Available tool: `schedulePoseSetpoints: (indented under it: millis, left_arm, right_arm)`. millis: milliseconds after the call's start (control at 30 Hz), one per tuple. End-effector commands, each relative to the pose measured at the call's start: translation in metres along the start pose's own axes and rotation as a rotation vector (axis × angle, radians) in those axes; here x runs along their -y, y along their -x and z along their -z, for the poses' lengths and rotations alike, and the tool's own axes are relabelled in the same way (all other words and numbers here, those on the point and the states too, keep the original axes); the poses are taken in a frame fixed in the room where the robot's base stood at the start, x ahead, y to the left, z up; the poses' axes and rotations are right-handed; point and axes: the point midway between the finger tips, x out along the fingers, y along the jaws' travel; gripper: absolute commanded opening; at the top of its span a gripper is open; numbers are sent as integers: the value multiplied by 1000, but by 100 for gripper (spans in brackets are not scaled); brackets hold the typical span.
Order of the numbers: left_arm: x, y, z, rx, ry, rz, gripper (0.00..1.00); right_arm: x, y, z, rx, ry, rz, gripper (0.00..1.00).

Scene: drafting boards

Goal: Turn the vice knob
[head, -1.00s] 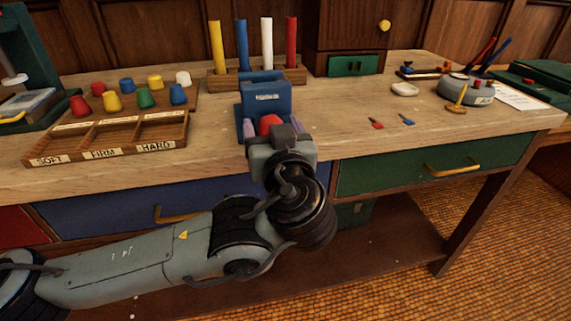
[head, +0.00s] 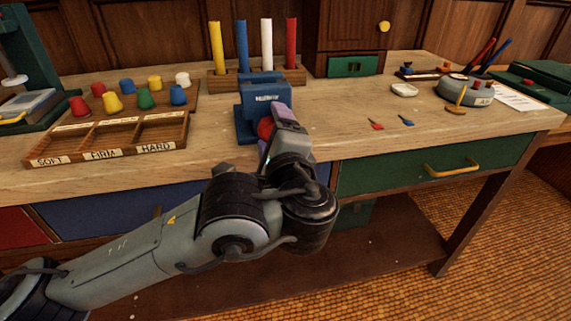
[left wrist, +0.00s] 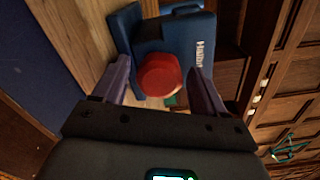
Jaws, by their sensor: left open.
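A blue vice (head: 264,97) stands near the front edge of the wooden bench, with a red knob (head: 264,128) on its front. The faceted knob also shows in the left wrist view (left wrist: 160,75). My left gripper (head: 273,137) is at the knob, rolled to a tilt, and partly covers it in the head view. In the left wrist view its two purple fingers stand open, one on each side of the knob, with gaps visible between fingers and knob. How deep the knob sits between them is unclear. My right gripper is not in view.
A wooden sorting tray (head: 108,143) with labelled compartments and several coloured knobs lie to the left. A rack of coloured rods (head: 295,74) stands behind the vice. Small red and blue pieces lie to the right on mostly clear bench. Drawers with handles (head: 452,170) are below.

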Motion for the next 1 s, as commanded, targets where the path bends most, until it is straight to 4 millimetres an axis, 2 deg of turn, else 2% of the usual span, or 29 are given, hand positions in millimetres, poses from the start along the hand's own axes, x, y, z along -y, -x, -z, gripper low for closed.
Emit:
schedulePoseSetpoints:
  millis: [100, 200, 833, 867, 1000]
  left_arm:
    - [8, -1, -4, 1, -281, -3, 75]
    - [7, -1, -4, 1, -467, -4, 75]
    - [6, 0, -4, -3, -1505, -2, 75]
    - [1, 7, -1, -9, -1496, 0, 75]
    - [0, 34, -1, -10, -1485, 0, 75]
  right_arm:
    - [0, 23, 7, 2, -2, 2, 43]
    - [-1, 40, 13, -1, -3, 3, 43]
    - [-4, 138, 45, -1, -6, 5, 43]
    - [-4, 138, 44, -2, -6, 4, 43]
    - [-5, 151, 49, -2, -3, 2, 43]
